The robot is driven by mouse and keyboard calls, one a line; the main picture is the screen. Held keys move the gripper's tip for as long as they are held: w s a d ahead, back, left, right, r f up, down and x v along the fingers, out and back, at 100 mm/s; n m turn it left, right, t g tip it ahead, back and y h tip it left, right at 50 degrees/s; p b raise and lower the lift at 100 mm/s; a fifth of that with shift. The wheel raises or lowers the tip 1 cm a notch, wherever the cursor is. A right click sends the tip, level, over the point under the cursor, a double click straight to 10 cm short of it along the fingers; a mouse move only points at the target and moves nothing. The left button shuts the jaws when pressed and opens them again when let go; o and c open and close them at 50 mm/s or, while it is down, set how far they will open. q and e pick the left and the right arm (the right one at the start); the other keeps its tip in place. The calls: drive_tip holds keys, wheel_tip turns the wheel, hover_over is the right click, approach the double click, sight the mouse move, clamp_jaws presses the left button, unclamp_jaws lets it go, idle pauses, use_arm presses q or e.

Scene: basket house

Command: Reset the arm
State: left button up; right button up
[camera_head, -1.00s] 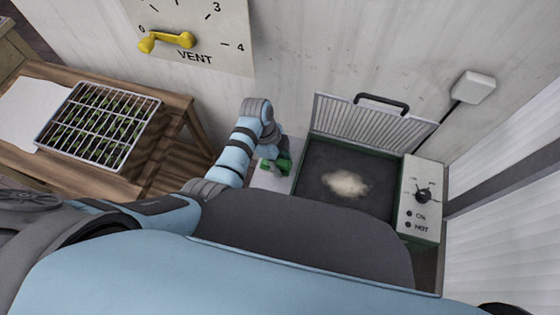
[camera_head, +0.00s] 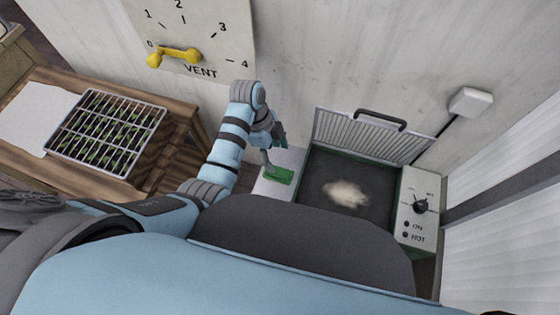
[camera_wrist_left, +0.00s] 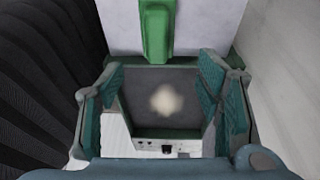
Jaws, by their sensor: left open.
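My left arm comes in from the left in the head view, and my left gripper (camera_head: 279,136) is open and empty. It hangs above a white surface beside a heater box. A green tool (camera_head: 280,176) lies on that white surface, apart from the fingers. In the left wrist view the open teal fingers (camera_wrist_left: 163,95) frame the dark plate of the box, and the green tool (camera_wrist_left: 157,32) lies beyond them. My right gripper is not in view.
The heater box has a raised ribbed lid (camera_head: 368,135), a dark plate (camera_head: 325,165) with a pale heap (camera_head: 346,193), and a knob panel (camera_head: 418,206). A seedling tray (camera_head: 62,122) sits on a wooden bench (camera_head: 172,110) at left. A yellow vent lever (camera_head: 178,53) is on the wall.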

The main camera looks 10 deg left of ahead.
use_arm(q)
drive_tip(key=v, duration=0.2)
drive_tip(key=shift+a+r, duration=0.1)
drive_tip(key=shift+r, duration=0.3)
drive_tip(key=s+a+f+n+t+y, duration=0.2)
drive_tip(key=s+a+f+n, duration=0.2)
drive_tip(key=s+a+n, duration=0.55)
drive_tip(key=s+a+r+n+t+y, duration=0.1)
drive_tip(key=s+r+n, duration=0.1)
drive_tip(key=s+n, duration=0.25)
drive_tip(key=s+a+r+n+t+y, duration=0.1)
drive_tip(key=s+a+r+n, duration=0.1)
drive_tip(key=s+n, duration=0.3)
wheel_tip(320, 180, down, 11)
drive_tip(key=m, duration=0.1)
drive_tip(key=s+a+f+g, duration=0.2)
drive_tip(key=s+f, duration=1.4)
drive_tip(key=f, duration=0.4)
drive_tip(key=shift+s, duration=0.3)
